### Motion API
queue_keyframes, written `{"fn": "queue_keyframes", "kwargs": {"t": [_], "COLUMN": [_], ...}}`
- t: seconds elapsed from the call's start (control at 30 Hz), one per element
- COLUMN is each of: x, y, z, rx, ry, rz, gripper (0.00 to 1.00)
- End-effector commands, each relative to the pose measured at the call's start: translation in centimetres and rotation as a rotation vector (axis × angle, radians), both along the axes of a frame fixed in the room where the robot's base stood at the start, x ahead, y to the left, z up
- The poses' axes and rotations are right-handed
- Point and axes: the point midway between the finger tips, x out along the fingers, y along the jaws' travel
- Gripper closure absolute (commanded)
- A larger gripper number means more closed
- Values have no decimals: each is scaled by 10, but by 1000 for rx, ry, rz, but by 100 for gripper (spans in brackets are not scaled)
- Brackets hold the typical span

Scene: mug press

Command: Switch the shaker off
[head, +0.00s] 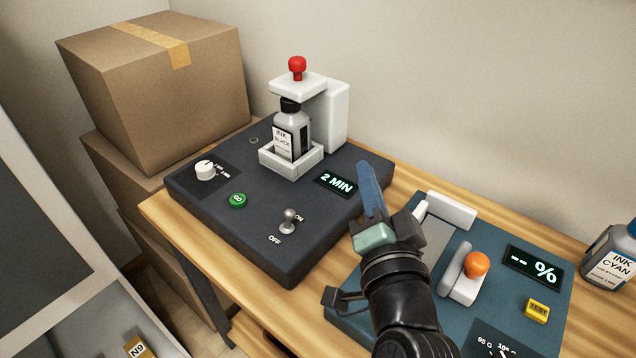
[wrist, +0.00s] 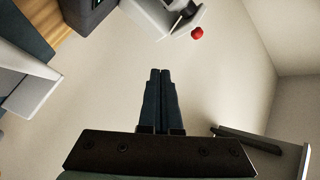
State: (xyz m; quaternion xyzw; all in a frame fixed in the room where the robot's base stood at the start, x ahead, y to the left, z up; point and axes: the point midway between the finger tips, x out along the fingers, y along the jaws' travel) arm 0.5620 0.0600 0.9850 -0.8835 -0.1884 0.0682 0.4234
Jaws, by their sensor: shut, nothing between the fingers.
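The shaker (head: 225,215) is a dark box on the wooden table in the head view. Its toggle switch (head: 289,220) is a grey lever between the ON and OFF marks; I cannot tell surely which way it leans. Its display (head: 336,184) is lit and reads 2 MIN. An INK BLACK bottle (head: 291,132) stands upright in the white holder (head: 325,118) under a red knob (head: 297,66). My gripper (head: 367,172) is shut and empty, right of the shaker and apart from the switch. In the wrist view my gripper (wrist: 160,72) also shows closed fingers.
The shaker also has a white dial (head: 205,170) and a green button (head: 238,200). A teal device (head: 455,325) with an orange knob (head: 477,264) stands to the right. An INK CYAN bottle (head: 610,255) is at the right edge. Cardboard boxes (head: 160,100) stand at left.

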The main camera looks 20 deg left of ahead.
Motion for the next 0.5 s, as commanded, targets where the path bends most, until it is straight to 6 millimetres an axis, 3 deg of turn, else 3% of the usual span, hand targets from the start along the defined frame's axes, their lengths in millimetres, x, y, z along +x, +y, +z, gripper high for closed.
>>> {"fn": "queue_keyframes", "kwargs": {"t": [0.3, 0.5], "x": [-40, -69], "y": [18, 25], "z": [-54, -76], "rx": [413, 621], "ry": [406, 575], "rz": [126, 154], "gripper": [100, 100]}}
